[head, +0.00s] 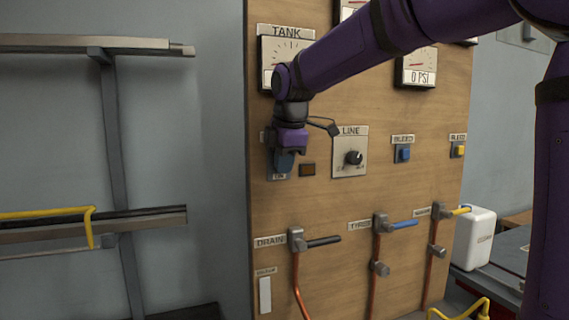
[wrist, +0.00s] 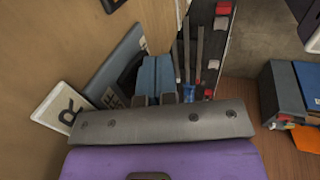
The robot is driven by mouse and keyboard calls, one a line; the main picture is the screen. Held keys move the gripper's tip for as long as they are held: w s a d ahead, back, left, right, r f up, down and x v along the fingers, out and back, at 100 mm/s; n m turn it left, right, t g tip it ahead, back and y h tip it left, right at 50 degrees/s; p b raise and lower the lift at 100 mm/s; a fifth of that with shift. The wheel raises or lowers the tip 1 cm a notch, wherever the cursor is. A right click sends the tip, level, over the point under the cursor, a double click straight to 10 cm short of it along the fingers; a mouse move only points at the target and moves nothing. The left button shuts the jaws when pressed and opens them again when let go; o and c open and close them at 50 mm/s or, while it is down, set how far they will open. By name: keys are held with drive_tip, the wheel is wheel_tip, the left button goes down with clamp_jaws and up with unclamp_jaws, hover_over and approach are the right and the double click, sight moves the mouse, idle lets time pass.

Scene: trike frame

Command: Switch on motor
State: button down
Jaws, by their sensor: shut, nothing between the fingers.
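In the wrist view, the switch plate (wrist: 118,62) lies along the panel with a raised blue block (wrist: 155,76), just beyond the fingertips (wrist: 167,98). My gripper is shut and empty, close to the block. I cannot tell whether they touch. A white label (wrist: 64,106) ending in "R" is beside the plate. A small amber lamp (head: 307,170) looks dark.
Right of the switch are the LINE knob (head: 353,158), a blue bleed button (head: 403,153) and a yellow one (head: 459,150). Below are the DRAIN valve (head: 298,241) and other valves on copper pipes. A metal rack (head: 112,140) stands left of the panel (head: 340,205).

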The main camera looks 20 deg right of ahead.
drive_tip(key=shift+w+f, duration=0.1)
drive_tip(key=shift+w, duration=0.2)
drive_tip(key=shift+r, duration=0.9)
